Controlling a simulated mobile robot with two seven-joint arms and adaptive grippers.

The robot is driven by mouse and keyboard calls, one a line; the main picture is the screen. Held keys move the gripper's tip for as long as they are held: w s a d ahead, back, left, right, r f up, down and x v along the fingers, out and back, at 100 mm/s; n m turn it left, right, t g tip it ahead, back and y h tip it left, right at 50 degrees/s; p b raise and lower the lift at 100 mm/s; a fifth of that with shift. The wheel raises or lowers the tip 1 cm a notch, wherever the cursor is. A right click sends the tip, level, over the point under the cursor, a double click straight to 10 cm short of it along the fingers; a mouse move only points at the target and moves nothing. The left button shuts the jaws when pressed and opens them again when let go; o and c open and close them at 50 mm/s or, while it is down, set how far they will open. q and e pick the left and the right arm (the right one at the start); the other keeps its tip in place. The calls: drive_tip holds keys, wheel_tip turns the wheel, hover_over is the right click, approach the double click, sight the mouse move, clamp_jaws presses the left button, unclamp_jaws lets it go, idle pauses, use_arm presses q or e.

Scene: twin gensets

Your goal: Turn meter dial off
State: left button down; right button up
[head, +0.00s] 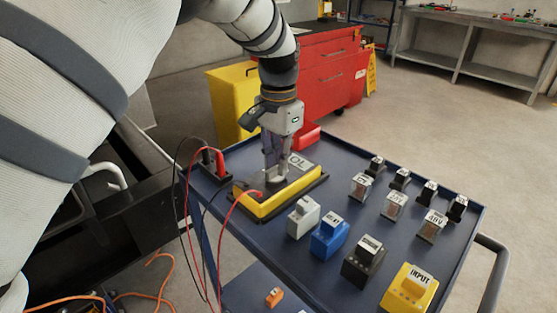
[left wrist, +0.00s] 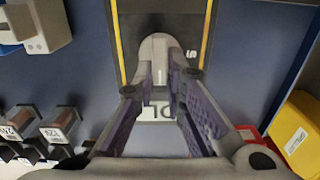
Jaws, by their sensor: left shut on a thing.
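The yellow and dark meter (head: 265,206) lies on the blue cart top, its grey display (head: 298,162) reading OL. My left gripper (head: 273,172) points down over the meter's face. In the left wrist view its fingers (left wrist: 162,78) are closed on the grey meter dial (left wrist: 158,48), one on each side. The display (left wrist: 160,113) shows upside down between the fingers there. In the head view the fingers partly cover the dial, and I cannot read its setting. My right gripper is in neither view.
Red and black leads rise from probes (head: 213,163) at the cart's left and loop near the meter. Several labelled blocks, including a blue one (head: 329,237) and a yellow one (head: 409,291), stand to the right. A red tool cabinet (head: 325,72) is behind.

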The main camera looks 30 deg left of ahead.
use_arm(q)
drive_tip(key=shift+n, duration=0.3)
drive_tip(key=n, duration=0.2)
drive_tip(key=shift+a+r+n+p, duration=0.1)
drive_tip(key=shift+a+n+p, duration=0.1)
drive_tip(key=shift+n+p, duration=0.2)
drive_tip(key=n, duration=0.4)
drive_tip(key=shift+a+n, duration=0.2)
drive_tip(key=shift+n, duration=0.1)
drive_tip(key=n, duration=0.5)
drive_tip(key=shift+s+a+p, duration=0.15)
drive_tip(key=shift+a+p, duration=0.1)
drive_tip(key=shift+p, duration=0.05)
drive_tip(key=shift+s+a+n, duration=0.1)
drive_tip(key=shift+s+n, duration=0.1)
drive_tip(key=shift+n, duration=2.2)
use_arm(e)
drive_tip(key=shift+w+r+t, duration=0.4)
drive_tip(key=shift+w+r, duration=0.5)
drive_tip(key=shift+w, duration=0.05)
use_arm(q)
drive_tip(key=c, duration=1.6)
unclamp_jaws()
drive_tip(key=shift+c, duration=0.2)
